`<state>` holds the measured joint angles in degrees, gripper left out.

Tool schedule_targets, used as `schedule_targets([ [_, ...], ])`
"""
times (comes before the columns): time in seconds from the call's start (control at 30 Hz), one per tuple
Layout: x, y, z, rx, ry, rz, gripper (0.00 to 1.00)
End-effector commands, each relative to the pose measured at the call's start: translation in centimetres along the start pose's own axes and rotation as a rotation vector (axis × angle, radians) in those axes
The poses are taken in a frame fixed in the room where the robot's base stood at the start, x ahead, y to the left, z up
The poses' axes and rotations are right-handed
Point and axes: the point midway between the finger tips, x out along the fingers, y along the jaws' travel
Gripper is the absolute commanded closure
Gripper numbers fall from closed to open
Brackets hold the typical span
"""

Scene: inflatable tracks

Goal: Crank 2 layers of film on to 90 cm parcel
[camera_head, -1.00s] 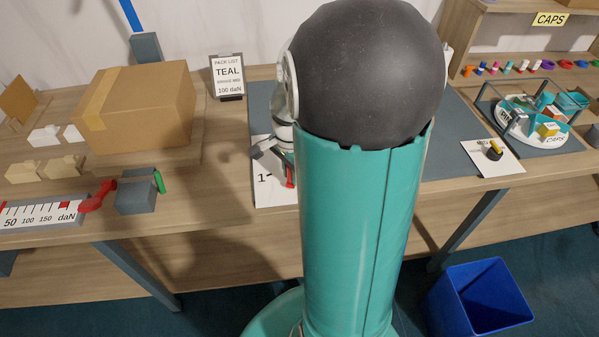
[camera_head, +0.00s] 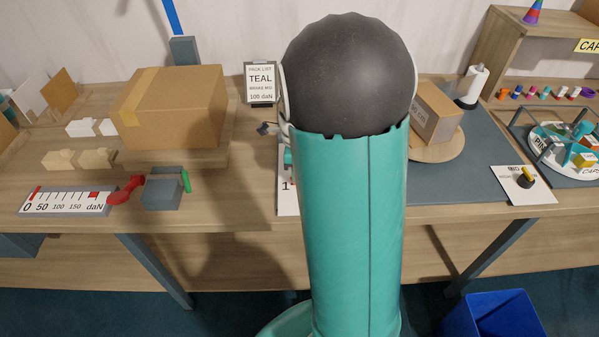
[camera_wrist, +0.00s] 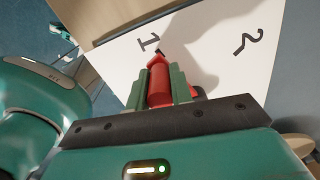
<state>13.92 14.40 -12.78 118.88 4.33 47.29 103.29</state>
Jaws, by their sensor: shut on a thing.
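My gripper (camera_wrist: 160,85) is shut on a red pointed handle (camera_wrist: 158,82) in the wrist view. The handle's tip points to the "1" on a white card (camera_wrist: 215,50) marked 1 and 2. In the head view my arm hides most of the card (camera_head: 287,195) and the handle. A cardboard parcel (camera_head: 436,112) sits on a round wooden turntable (camera_head: 440,150) right of my arm. A white roll (camera_head: 475,84) stands upright behind it. I cannot tell whether it is the film. I see no film on the parcel's visible faces.
A large taped box (camera_head: 172,105) stands at the left. A TEAL pack list sign (camera_head: 261,82) stands behind my arm. A daN scale (camera_head: 65,202), a grey block with a red handle (camera_head: 163,188), and a dial card (camera_head: 522,184) lie near the front. A blue bin (camera_head: 495,315) is below.

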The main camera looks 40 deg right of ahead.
Motion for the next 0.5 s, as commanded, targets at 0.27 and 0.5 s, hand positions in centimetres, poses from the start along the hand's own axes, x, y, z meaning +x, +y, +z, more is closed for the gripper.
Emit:
schedule_targets([
  [0.27,-0.11,-0.52,0.16,-0.002,-0.001,-0.004,1.0],
  [0.5,-0.12,-0.57,0.09,-0.002,0.0,-0.005,1.0],
])
